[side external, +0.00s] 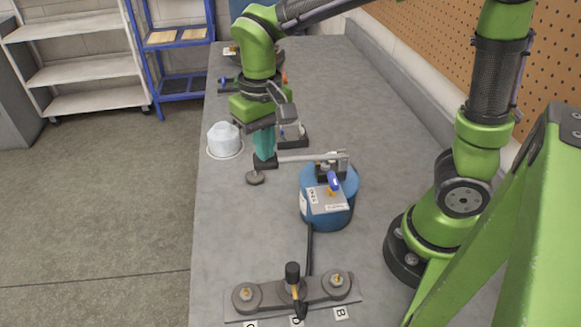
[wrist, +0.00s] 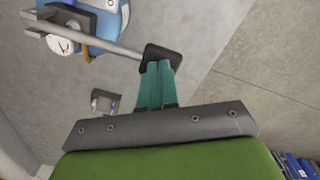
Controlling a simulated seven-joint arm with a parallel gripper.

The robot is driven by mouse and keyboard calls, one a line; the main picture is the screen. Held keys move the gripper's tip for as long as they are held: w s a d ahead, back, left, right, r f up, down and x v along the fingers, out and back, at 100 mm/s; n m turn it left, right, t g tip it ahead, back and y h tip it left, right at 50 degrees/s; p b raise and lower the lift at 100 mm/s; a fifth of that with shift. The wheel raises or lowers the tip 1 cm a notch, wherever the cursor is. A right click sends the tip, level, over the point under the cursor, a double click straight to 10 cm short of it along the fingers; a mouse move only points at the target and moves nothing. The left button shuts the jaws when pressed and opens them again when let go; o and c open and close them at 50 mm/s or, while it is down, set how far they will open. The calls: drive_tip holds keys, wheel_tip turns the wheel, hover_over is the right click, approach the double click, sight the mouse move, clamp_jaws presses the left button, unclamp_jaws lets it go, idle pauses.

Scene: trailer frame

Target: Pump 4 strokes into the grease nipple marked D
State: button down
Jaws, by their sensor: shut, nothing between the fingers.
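A blue grease pump drum (side external: 318,215) stands on the bench. Its grey lever (side external: 300,158) reaches left, roughly level, to a dark end block (side external: 266,164). My gripper (side external: 264,154) has its teal fingers together and empty, tips down at the end block; they appear to touch it. In the wrist view, the fingertips (wrist: 157,64) meet the dark block (wrist: 162,54). A black hose (side external: 310,250) runs from the drum toward a plate (side external: 318,292) with three nipples. A dark upright coupler (side external: 292,273) stands on the middle one, above the partly hidden label D (side external: 297,321).
Nipples marked C (side external: 246,293) and B (side external: 337,280) flank the middle one. A small dark disc (side external: 255,178) is below the lever end. A white container (side external: 224,139) stands near the bench's left edge. Small items lie behind my gripper.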

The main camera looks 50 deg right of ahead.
drive_tip(key=shift+f, duration=1.2)
